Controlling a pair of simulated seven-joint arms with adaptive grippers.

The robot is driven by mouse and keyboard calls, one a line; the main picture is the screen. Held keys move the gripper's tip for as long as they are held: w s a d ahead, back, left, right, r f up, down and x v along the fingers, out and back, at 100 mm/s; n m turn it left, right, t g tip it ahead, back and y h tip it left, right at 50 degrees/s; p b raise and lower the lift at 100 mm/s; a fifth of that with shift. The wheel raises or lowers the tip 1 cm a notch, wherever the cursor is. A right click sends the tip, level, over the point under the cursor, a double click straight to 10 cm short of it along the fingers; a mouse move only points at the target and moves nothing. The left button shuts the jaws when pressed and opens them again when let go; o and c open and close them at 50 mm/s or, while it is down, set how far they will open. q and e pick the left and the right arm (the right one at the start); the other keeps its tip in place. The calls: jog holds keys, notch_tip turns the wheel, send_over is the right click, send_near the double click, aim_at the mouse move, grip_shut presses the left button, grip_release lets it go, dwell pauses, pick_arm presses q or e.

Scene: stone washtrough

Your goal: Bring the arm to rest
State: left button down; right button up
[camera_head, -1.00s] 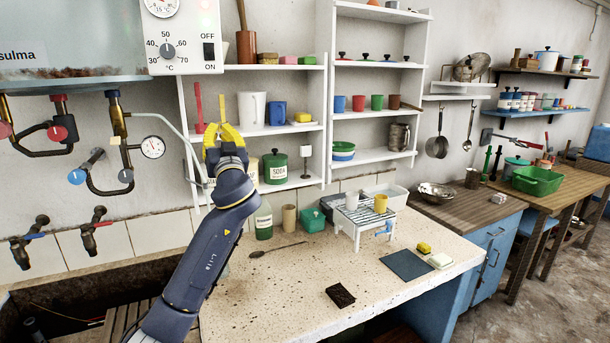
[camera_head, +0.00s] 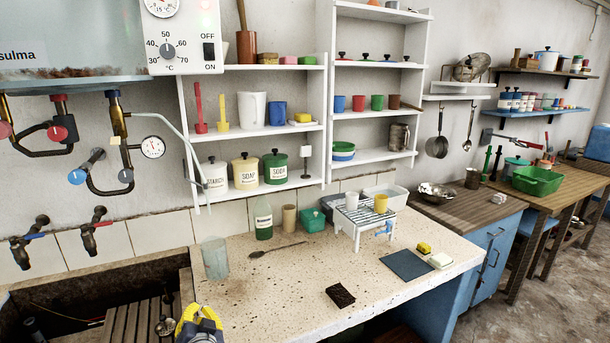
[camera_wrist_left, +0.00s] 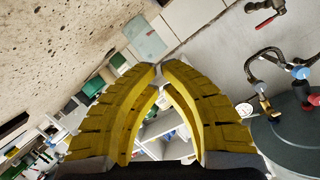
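My left gripper (camera_head: 198,318) is low at the bottom edge of the head view, in front of the counter's near left corner. Only its yellow fingers and a bit of the wrist show there. In the left wrist view the two yellow fingers (camera_wrist_left: 160,68) come together at their tips, with nothing held between them. My right gripper is in neither view.
A translucent cup (camera_head: 215,258) stands on the speckled counter (camera_head: 270,295) near the sink's wooden slats (camera_head: 130,322). A spoon (camera_head: 278,249), a dark sponge (camera_head: 340,296) and a small white rack (camera_head: 362,222) are farther right. Taps (camera_head: 95,232) line the left wall.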

pick_arm(q)
jog(key=s+a+f+m+g+h, duration=0.15)
jog(key=s+f, duration=0.35)
jog(key=s, duration=0.6)
jog(key=s+a+f+m+g, duration=0.1)
jog(key=s+f+m+g, duration=0.3)
jog(key=s, duration=0.7)
jog(key=s+a+f+n+g, duration=0.1)
jog(key=s+f, duration=0.6)
jog(key=s, duration=0.4)
jog(key=s+d+f+g+h, duration=0.1)
jog(key=d+f+h, duration=0.15)
jog(key=f, duration=1.25)
jog(key=s+d+f+g+h, duration=0.1)
jog(key=d+f+g, duration=0.15)
jog(key=f, duration=1.35)
jog(key=s+f+n+g+h, duration=0.1)
jog(key=s+f+n+g, duration=0.1)
jog(key=s+f, duration=1.8)
jog(key=shift+s+d+f+n, duration=0.2)
jog(key=shift+s+n, duration=0.25)
jog(key=shift+s, duration=0.5)
